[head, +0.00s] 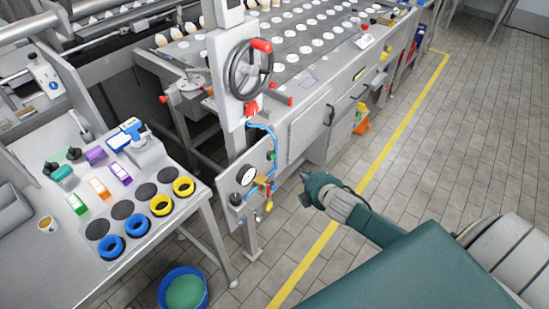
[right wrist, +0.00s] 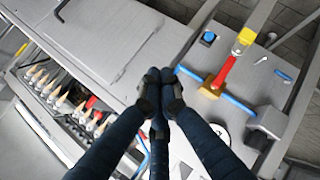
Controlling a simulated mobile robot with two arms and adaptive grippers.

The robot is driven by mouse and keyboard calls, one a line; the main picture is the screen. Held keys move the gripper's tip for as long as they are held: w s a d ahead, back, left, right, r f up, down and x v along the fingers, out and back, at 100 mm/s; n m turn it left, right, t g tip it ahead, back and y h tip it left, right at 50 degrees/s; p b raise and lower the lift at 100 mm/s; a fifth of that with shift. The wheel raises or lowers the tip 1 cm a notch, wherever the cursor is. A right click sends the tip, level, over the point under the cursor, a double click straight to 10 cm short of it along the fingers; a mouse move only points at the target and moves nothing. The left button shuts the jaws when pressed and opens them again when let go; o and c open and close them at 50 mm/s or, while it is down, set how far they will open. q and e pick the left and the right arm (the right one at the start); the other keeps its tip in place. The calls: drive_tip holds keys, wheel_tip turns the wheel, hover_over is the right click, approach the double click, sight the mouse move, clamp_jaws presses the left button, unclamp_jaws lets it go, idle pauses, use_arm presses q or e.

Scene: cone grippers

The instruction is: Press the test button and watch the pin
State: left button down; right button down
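The grey machine panel (head: 255,170) carries a round white gauge (head: 247,175), blue tubing (head: 273,135) and a brass fitting with a red lever. In the right wrist view a small blue button (right wrist: 208,38) on a dark base sits near a yellow piece (right wrist: 246,37), the red lever (right wrist: 228,70) and the brass fitting (right wrist: 212,85). I cannot tell for sure which part is the test button or the pin. My right gripper (head: 304,188) is right of the panel, apart from it; its fingertips (right wrist: 157,80) are together and empty. My left gripper is out of view.
A table (head: 190,220) at left holds blue rings (head: 111,247), yellow rings (head: 161,205) and coloured blocks. A blue bucket (head: 182,288) stands on the floor below it. A red-handled handwheel (head: 248,69) is above the panel.

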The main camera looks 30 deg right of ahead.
sight(274, 157)
drive_tip(key=w+a+b, duration=0.2)
drive_tip(key=w+a, duration=0.1)
drive_tip(key=w, duration=0.5)
drive_tip(key=shift+a+b, duration=0.15)
drive_tip(key=shift+b, duration=0.25)
idle(0.8)
drive_tip(key=shift+w, duration=0.1)
drive_tip(key=shift+w+a, duration=0.2)
drive_tip(key=shift+w, duration=0.1)
drive_tip(key=shift+w+a+r, duration=0.1)
drive_tip(key=shift+w+a, duration=0.05)
drive_tip(key=shift+w, duration=0.3)
idle(1.9)
drive_tip(key=shift+s+d+p, duration=0.35)
drive_tip(key=shift+s+p, duration=0.3)
drive_tip(key=shift+s, duration=0.2)
